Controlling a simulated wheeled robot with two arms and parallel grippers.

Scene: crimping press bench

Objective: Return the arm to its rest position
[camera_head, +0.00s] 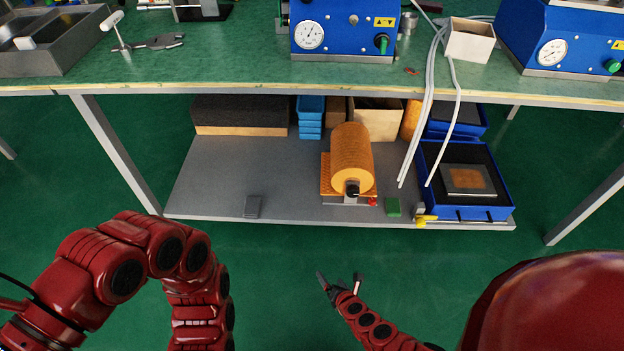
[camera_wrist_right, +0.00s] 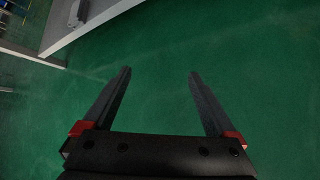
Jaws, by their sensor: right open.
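My right gripper (camera_head: 340,284) is low in the middle of the head view, in front of the bench's lower shelf, over the green floor. Its two fingers are apart with nothing between them. The right wrist view shows the same open gripper (camera_wrist_right: 160,84) with bare green floor between and beyond the fingers. My red left arm bends down at the lower left of the head view. Its gripper is out of the picture.
The green workbench (camera_head: 245,50) holds blue presses (camera_head: 345,30), a grey tray (camera_head: 50,70) and a metal tool (camera_head: 160,42). The lower shelf (camera_head: 280,180) carries an orange roll (camera_head: 351,150) and a blue tray (camera_head: 425,190). White cables (camera_head: 428,95) hang down. Floor before the shelf is clear.

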